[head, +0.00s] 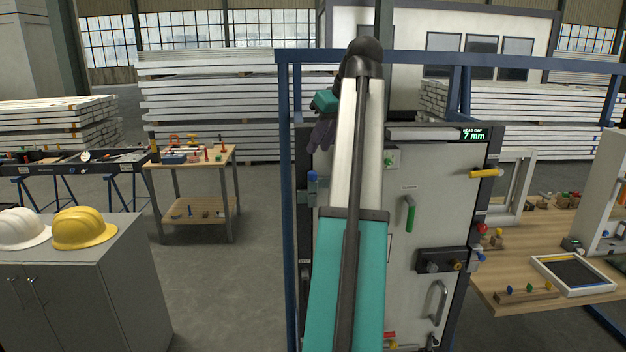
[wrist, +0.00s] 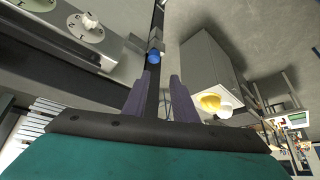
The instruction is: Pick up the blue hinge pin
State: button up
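The blue hinge pin (head: 312,177) sits at the left edge of the pale door panel (head: 408,215), by the blue frame post. In the wrist view the blue pin (wrist: 153,57) shows its round head on a grey hinge piece, just beyond my fingertips. My gripper (wrist: 160,78) has its two purple fingers apart with nothing between them. In the head view my gripper (head: 321,132) is above the pin, partly hidden by my arm, which also covers part of the door.
A blue frame (head: 285,200) surrounds the door. The door carries a green handle (head: 410,213) and a yellow-handled part (head: 485,173). A grey cabinet (head: 90,280) with helmets stands at left, a wooden workbench (head: 530,255) at right. Open floor lies between cabinet and frame.

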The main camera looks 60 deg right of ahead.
jog(key=s+r, duration=0.3)
jog(key=shift+d+r, duration=0.1)
jog(key=shift+r, duration=0.05)
jog(key=p, duration=0.3)
send_near(313, 172)
jog(key=shift+x, duration=1.7)
jog(key=shift+w+r, duration=0.15)
jog(key=shift+w, duration=0.05)
jog(key=shift+p+x, duration=0.8)
jog(key=shift+x, duration=0.55)
jog(key=shift+p+x, duration=0.4)
jog(key=shift+x, duration=0.85)
jog(key=shift+s, duration=0.15)
